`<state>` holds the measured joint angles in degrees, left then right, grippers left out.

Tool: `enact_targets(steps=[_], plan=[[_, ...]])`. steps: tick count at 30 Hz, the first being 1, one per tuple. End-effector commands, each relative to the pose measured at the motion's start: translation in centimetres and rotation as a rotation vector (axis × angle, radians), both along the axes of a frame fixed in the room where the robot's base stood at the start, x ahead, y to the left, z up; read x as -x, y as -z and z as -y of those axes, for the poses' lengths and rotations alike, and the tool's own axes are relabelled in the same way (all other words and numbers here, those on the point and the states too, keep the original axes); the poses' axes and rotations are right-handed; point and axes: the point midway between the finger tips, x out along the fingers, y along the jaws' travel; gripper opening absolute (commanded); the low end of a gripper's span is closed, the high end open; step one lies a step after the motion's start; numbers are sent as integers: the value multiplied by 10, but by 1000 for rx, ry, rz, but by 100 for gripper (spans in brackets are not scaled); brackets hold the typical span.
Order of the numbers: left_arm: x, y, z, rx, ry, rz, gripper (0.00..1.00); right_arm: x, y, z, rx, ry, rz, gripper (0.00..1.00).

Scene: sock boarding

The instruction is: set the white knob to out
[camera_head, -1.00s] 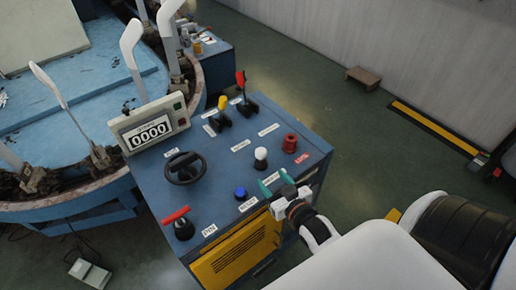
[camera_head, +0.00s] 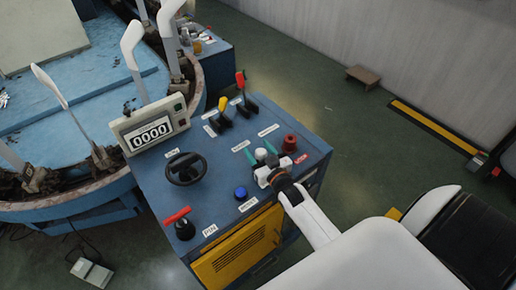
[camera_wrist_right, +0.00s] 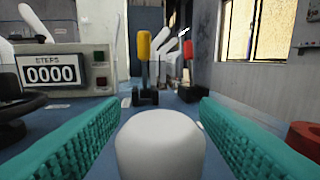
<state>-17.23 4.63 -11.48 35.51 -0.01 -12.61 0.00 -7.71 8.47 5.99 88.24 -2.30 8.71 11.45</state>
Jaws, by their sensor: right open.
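The white knob (camera_head: 261,154) stands on the blue control cabinet (camera_head: 232,165), partly covered by my right gripper in the head view. In the right wrist view the white knob (camera_wrist_right: 160,143) is large and low in the middle, between the two green fingers. My right gripper (camera_head: 260,155) is open, with one finger on each side of the knob. A gap shows between the knob and each finger in the wrist view. The label by the knob is too small to read. My left gripper is not in view.
A black handwheel (camera_head: 185,168), a blue button (camera_head: 240,193), a red T-handle (camera_head: 179,221) and a red knob (camera_head: 290,143) stand on the cabinet top. Yellow-handled (camera_head: 223,105) and red-handled (camera_head: 240,82) levers rise behind. The counter box (camera_head: 151,127) reads 0000.

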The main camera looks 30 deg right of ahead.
Motion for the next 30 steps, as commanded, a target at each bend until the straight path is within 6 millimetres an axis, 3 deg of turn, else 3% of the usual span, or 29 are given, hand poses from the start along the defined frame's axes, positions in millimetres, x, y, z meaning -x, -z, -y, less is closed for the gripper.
enact_targets(steps=[11, 21, 26, 30], plan=[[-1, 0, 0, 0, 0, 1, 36, -6, 0, 1, 0, 0, 0, 56], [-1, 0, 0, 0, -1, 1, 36, -6, 0, 1, 0, 0, 0, 0], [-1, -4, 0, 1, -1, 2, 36, -6, -4, 0, 0, 0, 0, 0], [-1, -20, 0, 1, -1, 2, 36, -6, -21, 1, 0, 0, 1, 0]])
